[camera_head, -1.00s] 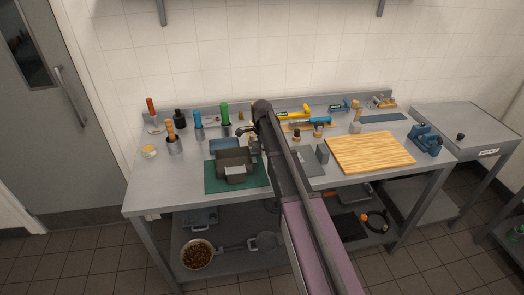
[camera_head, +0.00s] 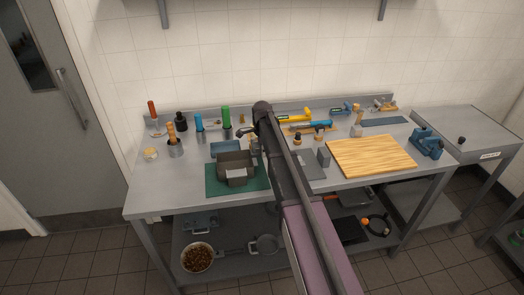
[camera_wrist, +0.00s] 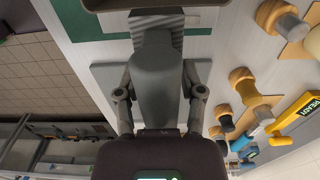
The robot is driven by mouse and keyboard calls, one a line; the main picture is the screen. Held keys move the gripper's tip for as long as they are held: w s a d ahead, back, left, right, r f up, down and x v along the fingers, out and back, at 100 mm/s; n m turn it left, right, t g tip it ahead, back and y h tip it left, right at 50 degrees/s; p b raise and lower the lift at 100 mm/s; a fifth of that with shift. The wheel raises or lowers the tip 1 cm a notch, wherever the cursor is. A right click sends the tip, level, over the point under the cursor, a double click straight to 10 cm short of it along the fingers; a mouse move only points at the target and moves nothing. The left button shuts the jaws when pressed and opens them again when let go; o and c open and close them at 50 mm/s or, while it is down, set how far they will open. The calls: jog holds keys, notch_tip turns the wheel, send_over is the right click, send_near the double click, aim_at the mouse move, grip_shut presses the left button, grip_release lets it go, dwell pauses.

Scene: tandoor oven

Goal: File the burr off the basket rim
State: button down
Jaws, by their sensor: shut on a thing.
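The dark brown-grey basket (camera_head: 236,160) stands on a green mat (camera_head: 258,184) at the left-middle of the bench. A small grey piece shows at its front. Its brown edge (camera_wrist: 190,4) shows at the top of the wrist view. My gripper (camera_wrist: 158,88) is shut on a grey tool (camera_wrist: 158,70), with a finger on each side. The tool's ridged, lighter end (camera_wrist: 155,18) lies close to the basket edge; I cannot tell whether they touch. The burr cannot be made out. In the head view my arm hides the gripper and tool.
A wooden board (camera_head: 370,156) lies to the right, with a blue vise (camera_head: 427,142) beyond it. Upright tools and holders stand at the back left, including a green-handled one (camera_head: 226,116). Yellow (camera_head: 294,117) and blue tools lie behind my arm.

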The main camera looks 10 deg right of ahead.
aim_at(254, 152)
jog(key=shift+f+b, duration=0.65)
jog(key=shift+f, duration=0.05)
jog(key=shift+a, duration=0.1)
jog(key=shift+a+r, duration=0.2)
jog(key=shift+a, duration=1.45)
jog(key=shift+a+f, duration=0.15)
jog(key=shift+a, duration=1.6)
jog(key=shift+d, duration=0.1)
jog(key=shift+s+d+f, duration=0.1)
jog(key=shift+d, duration=1.6)
